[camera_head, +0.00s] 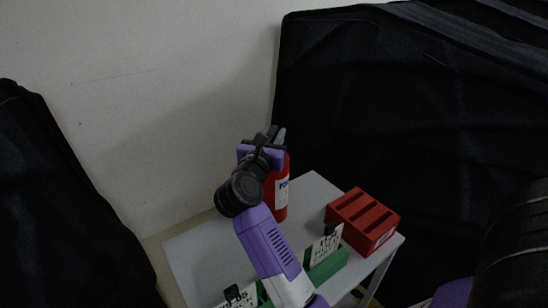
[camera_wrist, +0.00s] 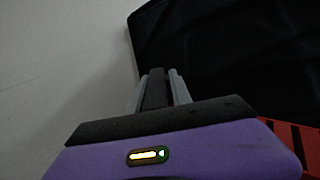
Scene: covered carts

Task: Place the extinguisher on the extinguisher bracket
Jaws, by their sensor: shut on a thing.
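The red extinguisher (camera_head: 282,196) with a white label is upright over the grey table, partly hidden behind my arm. I cannot tell whether its base touches the table top. My gripper (camera_head: 277,135) is at the extinguisher's top. In the wrist view my gripper (camera_wrist: 156,88) has its two grey fingers closed on a dark upright part (camera_wrist: 155,92), which looks like the extinguisher's handle. The extinguisher's red body does not show there. I cannot make out an extinguisher bracket for certain in either view.
The small grey table (camera_head: 195,257) carries a red slotted box (camera_head: 364,219) at the right and green holders (camera_head: 328,266) with white cards at the front. Black covered shapes stand left (camera_head: 60,210) and right (camera_head: 400,110). A pale wall (camera_head: 140,90) is behind.

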